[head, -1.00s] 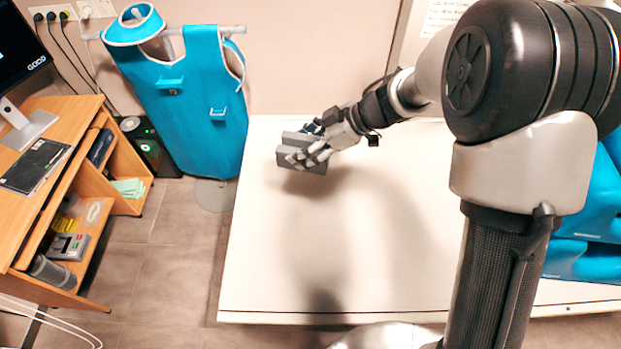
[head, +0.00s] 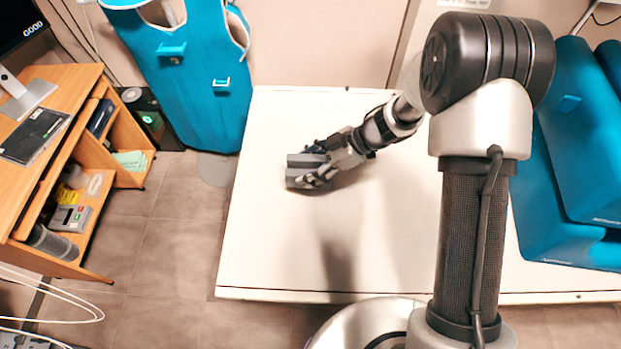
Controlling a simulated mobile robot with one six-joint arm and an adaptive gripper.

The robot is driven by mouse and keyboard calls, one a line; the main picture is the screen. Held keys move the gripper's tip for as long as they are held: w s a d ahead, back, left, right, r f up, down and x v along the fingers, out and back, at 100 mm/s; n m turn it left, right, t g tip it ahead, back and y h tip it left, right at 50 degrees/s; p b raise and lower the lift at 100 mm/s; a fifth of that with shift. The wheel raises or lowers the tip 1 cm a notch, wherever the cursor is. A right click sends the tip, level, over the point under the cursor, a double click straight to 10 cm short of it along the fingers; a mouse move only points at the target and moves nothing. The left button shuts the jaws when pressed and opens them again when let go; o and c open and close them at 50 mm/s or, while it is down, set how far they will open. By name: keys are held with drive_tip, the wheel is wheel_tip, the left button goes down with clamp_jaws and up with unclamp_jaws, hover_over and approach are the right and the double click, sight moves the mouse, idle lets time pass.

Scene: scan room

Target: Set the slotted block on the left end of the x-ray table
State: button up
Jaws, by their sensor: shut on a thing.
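The slotted block (head: 299,180) is dark grey with a groove along it. It is at the left end of the white x-ray table (head: 275,247) in the head view. My gripper (head: 321,175) is shut on the block from its right side, and its fingers hide part of it. The block is low over the tabletop; I cannot tell whether it touches the surface.
Blue cushions (head: 575,150) lie on the table's right end. A blue apron (head: 190,80) hangs behind the table's left corner. A wooden desk (head: 75,120) stands at the left, across bare floor. The tabletop around the block is clear.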

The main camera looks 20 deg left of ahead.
drive_tip(key=shift+f+b, duration=0.7)
drive_tip(key=shift+f, duration=1.65)
drive_tip(key=shift+f, duration=0.15)
drive_tip(key=o, duration=1.6)
drive_tip(key=shift+c, duration=0.2)
drive_tip(key=shift+d+r, duration=0.15)
drive_tip(key=shift+r, duration=0.1)
drive_tip(key=p+v, duration=0.4)
drive_tip(key=v, duration=0.7)
drive_tip(key=shift+d+r, duration=0.2)
drive_tip(key=shift+r, duration=0.1)
